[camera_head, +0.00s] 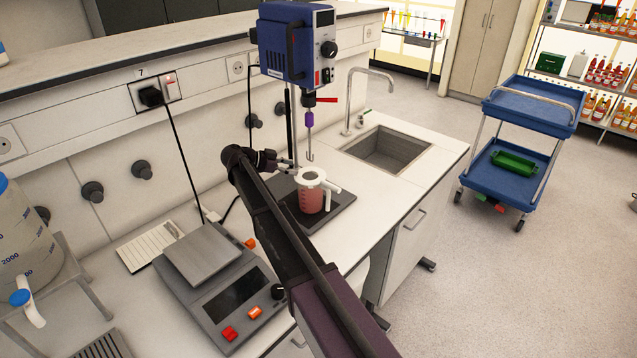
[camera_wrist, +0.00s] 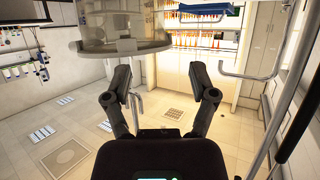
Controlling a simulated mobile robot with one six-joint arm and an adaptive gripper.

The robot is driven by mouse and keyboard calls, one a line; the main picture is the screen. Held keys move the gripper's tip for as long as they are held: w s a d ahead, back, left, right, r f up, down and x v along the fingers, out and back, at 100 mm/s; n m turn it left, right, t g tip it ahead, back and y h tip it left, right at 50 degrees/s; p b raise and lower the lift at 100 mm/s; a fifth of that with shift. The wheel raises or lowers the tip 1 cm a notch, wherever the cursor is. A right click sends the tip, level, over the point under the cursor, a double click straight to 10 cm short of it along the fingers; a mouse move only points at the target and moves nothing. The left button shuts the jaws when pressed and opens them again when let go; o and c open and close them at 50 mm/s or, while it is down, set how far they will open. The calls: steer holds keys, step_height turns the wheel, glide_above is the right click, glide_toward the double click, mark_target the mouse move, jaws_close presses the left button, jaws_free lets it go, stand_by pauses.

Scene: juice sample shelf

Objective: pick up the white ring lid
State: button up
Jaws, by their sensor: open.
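The white ring lid (camera_head: 320,175) sits on top of a clear jug (camera_head: 311,198) holding red liquid, with a white handle on its right. In the wrist view, which looks upside down, the lid (camera_wrist: 120,50) is a pale rim at the top left, on the jug. My gripper (camera_head: 288,164) is just left of the lid in the head view, at about its height. In the wrist view my gripper (camera_wrist: 161,76) is open with nothing between its fingers. The lid lies beyond the fingertips, more toward the left finger. Whether a finger touches it, I cannot tell.
The jug stands on the dark base plate (camera_head: 340,205) of a blue overhead stirrer (camera_head: 290,45). A sink (camera_head: 388,150) with a tap (camera_head: 360,85) is behind right. A balance (camera_head: 225,275) stands at front left.

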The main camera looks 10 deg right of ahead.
mark_target(309, 169)
steer(key=shift+d, duration=0.1)
steer(key=shift+b+x, duration=0.8)
steer(key=shift+x, duration=1.7)
steer(key=shift+r, duration=0.15)
jaws_close()
